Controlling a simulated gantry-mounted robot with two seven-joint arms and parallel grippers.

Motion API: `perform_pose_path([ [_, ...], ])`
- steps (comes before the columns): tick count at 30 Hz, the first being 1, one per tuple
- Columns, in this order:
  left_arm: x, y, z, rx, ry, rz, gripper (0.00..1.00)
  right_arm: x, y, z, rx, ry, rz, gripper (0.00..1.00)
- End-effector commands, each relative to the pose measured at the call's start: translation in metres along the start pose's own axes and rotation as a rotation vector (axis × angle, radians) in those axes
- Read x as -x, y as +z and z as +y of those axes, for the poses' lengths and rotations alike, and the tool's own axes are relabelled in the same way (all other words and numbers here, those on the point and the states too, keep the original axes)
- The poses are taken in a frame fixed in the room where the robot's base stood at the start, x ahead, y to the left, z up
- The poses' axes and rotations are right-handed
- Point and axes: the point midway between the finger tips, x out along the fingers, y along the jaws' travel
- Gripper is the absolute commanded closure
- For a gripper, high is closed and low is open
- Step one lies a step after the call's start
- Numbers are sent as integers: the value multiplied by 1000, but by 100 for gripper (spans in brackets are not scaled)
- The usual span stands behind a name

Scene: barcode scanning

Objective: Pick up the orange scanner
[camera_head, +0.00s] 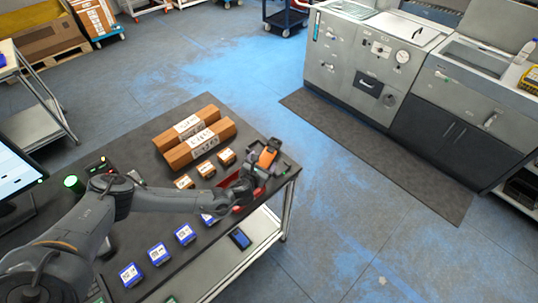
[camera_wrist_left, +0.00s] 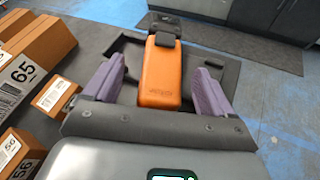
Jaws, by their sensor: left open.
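The orange scanner (camera_head: 267,157) rests in a dark tray (camera_head: 288,169) near the far right corner of the dark table. It has an orange handle and a dark head. My left gripper (camera_head: 254,178) reaches in from the left, close to the scanner. In the left wrist view the scanner (camera_wrist_left: 160,72) lies between the two purple fingers of my left gripper (camera_wrist_left: 160,85). The fingers are open, with a gap on each side of the handle. My right gripper is not in view.
Two long cardboard boxes (camera_head: 193,136) and several small brown boxes (camera_head: 206,169) stand left of the scanner. Several blue-and-white boxes (camera_head: 185,234) line the table's front side. A monitor (camera_head: 20,165) stands at the left. A grey machine counter (camera_head: 375,65) is across the floor.

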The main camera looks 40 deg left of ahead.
Motion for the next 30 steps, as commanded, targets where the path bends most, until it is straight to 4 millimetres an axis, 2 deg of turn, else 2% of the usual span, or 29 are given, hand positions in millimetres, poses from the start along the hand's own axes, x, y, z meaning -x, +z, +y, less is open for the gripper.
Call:
perform_pose_path([
  [8, -29, 8, -4, 3, 0, -2, 15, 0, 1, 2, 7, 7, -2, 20],
  [13, -46, 7, -4, 2, 0, -1, 15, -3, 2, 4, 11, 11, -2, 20],
  [23, -50, 7, -4, 2, -1, 0, 15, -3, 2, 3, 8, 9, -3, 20],
  [25, -50, 7, -4, 2, -1, 0, 21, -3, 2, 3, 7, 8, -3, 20],
  [30, -50, 7, -4, 2, -1, 0, 47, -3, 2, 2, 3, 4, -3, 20],
])
